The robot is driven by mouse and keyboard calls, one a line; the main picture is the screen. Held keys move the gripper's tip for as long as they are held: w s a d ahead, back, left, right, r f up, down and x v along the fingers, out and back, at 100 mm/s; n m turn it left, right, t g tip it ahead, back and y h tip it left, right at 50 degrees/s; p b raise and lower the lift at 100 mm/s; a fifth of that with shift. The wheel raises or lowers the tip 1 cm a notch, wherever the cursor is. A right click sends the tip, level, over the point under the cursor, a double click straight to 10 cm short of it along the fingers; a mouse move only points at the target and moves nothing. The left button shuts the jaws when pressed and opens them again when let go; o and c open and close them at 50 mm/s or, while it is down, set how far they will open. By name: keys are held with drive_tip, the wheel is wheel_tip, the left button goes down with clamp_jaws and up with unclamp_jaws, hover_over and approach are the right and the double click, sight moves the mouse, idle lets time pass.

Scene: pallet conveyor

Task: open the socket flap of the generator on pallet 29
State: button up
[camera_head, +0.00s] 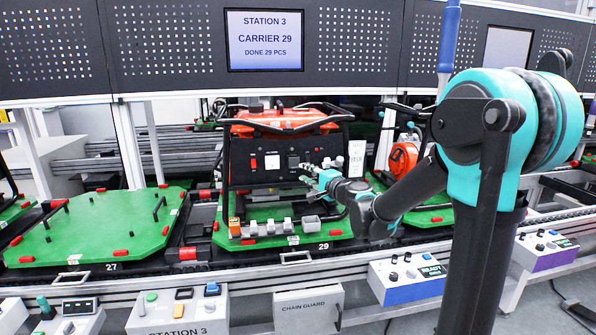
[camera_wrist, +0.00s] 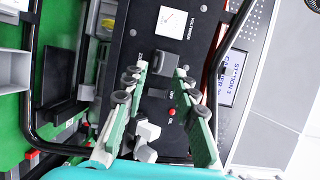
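The orange generator (camera_head: 283,122) with a black frame stands on green pallet 29 (camera_head: 335,230). Its dark front panel faces me. The socket flap, a dark grey square cover, lies on the panel in the wrist view (camera_wrist: 167,62) and looks closed. It is small in the head view (camera_head: 293,162). My gripper (camera_head: 306,173) is in front of the panel, just right of the flap. In the wrist view my gripper's (camera_wrist: 162,72) two green fingers are apart and empty, with their tips on either side of the flap. Whether they touch the panel or flap I cannot tell.
A voltmeter (camera_wrist: 171,22) and a red lamp (camera_wrist: 171,112) are on the panel near the flap. The generator's black tube frame (camera_wrist: 35,90) runs close beside my gripper. Pallet 27 (camera_head: 95,228) is empty of a generator.

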sight(295, 164)
drive_tip(key=shift+x, duration=2.75)
drive_tip(key=shift+c, duration=0.2)
clamp_jaws()
